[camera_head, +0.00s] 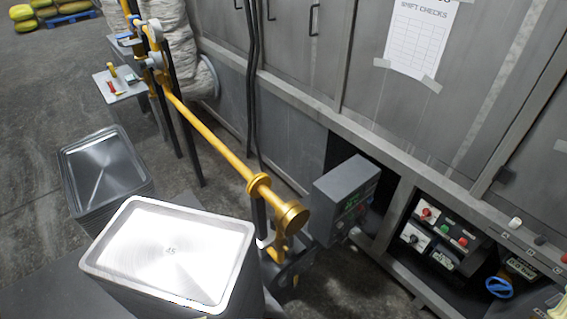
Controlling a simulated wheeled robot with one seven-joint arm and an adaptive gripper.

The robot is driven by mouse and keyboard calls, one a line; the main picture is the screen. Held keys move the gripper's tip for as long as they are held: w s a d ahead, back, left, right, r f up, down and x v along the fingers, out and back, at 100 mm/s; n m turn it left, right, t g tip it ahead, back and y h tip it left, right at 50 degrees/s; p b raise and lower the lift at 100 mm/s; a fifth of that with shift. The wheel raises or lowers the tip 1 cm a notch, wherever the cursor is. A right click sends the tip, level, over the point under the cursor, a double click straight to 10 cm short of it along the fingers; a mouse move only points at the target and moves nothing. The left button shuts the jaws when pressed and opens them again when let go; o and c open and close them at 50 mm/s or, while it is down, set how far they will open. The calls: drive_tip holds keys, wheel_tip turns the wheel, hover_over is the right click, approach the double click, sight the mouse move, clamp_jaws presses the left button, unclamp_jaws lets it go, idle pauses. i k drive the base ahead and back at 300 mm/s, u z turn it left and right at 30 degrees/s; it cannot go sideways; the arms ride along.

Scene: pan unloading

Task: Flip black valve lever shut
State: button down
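I cannot clearly make out a black valve lever. A small dark knob (540,240) shows on the ledge above that recess. My gripper cannot be made out in this view.
A stack of metal pans (170,200) stands front left, with a darker stack (70,160) behind it. A grey box with a green display (325,190) juts from the cabinets. A switch panel (420,250) is right of it.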

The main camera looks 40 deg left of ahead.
sight(291, 242)
drive_tip(key=k, duration=0.9)
drive_tip(key=u, duration=1.4)
